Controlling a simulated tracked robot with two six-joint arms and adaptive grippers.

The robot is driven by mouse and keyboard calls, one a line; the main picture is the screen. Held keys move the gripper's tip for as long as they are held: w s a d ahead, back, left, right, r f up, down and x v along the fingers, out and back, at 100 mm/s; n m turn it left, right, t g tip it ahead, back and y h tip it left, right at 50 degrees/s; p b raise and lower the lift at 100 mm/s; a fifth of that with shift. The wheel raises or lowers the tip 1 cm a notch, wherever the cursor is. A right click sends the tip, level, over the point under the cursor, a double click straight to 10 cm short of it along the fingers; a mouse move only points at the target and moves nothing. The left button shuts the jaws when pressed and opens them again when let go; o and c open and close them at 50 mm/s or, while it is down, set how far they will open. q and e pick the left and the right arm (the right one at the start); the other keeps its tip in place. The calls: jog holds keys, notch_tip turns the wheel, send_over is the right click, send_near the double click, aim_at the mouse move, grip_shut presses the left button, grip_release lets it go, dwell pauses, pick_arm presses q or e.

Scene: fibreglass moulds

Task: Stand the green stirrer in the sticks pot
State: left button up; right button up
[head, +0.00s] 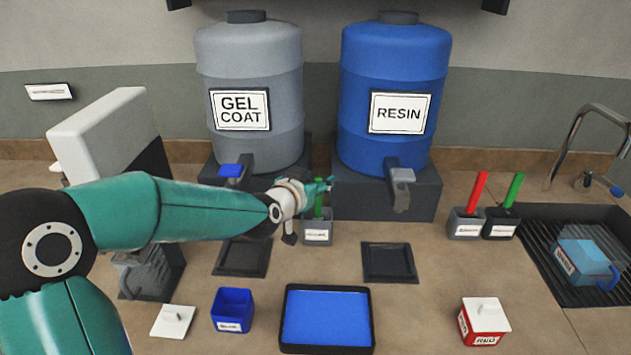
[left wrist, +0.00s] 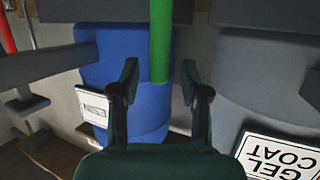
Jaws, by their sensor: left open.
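A green stirrer (head: 318,206) stands upright in a small grey pot (head: 317,232) with a white label, in front of the two drums. The label is too small to read. My left gripper (head: 322,184) is at the stirrer's upper end. In the left wrist view the green stirrer (left wrist: 162,40) shows between the two open fingers (left wrist: 160,82), with a gap on each side. A second green stick (head: 514,190) stands in a dark pot (head: 500,225) on the right, beside a red stick (head: 478,192) in a grey pot (head: 466,224). My right gripper is not in view.
The GEL COAT drum (head: 250,75) and RESIN drum (head: 395,75) stand behind, taps forward. In front are a blue tray (head: 327,348), a blue box (head: 232,310), a white lid (head: 172,321) and a red box (head: 484,322). A sink (head: 540,215) holding a blue jug (head: 585,260) is right.

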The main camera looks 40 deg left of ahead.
pick_arm(q)
jog(key=v, duration=1.2)
dwell(0.3)
